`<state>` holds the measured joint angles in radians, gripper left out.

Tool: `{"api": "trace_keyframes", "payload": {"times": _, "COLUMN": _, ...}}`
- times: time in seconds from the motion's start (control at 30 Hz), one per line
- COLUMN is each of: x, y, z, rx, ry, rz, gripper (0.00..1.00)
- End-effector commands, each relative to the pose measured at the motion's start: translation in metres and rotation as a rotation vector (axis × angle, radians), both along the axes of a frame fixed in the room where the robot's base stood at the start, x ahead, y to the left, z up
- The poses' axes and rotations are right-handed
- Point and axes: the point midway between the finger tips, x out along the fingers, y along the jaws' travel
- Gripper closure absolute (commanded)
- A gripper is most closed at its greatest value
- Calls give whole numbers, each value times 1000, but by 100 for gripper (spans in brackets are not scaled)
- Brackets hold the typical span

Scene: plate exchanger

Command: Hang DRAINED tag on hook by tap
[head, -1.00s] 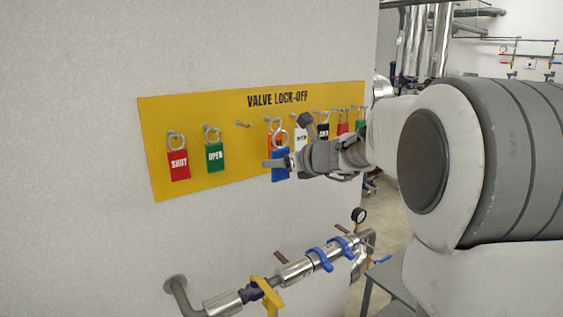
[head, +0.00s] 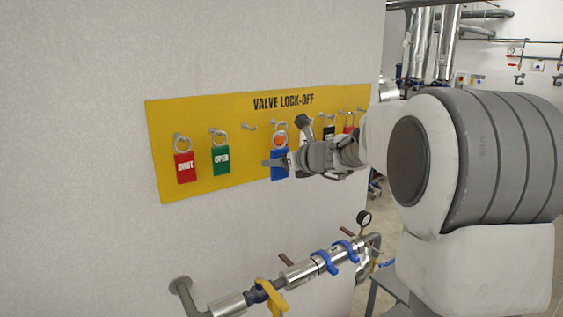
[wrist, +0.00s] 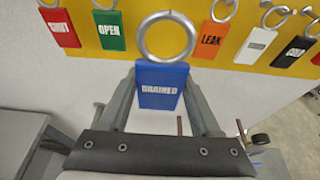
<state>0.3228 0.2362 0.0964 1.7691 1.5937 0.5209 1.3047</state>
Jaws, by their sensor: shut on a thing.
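The blue DRAINED tag (wrist: 161,88) hangs below a large metal ring (wrist: 163,37) and is pinched between the two fingers of my gripper (wrist: 160,105). In the head view the blue tag (head: 280,165) is upright in front of the yellow board, at the tip of my gripper (head: 283,161). The tap with a yellow handle (head: 269,292) sits on the pipe below the board. Brown pegs (head: 286,259) stick out of the wall just above that pipe; I cannot tell which is the hook by the tap.
The yellow VALVE LOCK-OFF board (head: 168,116) carries a red SHUT tag (head: 185,168), a green OPEN tag (head: 221,160) and others, including an orange LEAK tag (wrist: 210,39). One hook (head: 248,127) is bare. The pipe has blue clamps (head: 325,262) and a gauge (head: 363,218).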

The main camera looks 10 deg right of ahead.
Motion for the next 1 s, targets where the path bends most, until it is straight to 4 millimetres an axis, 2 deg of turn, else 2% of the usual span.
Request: {"api": "trace_keyframes", "payload": {"times": 1.0, "x": 29, "y": 11, "z": 0, "rx": 1, "ry": 1, "rz": 1, "gripper": 90}}
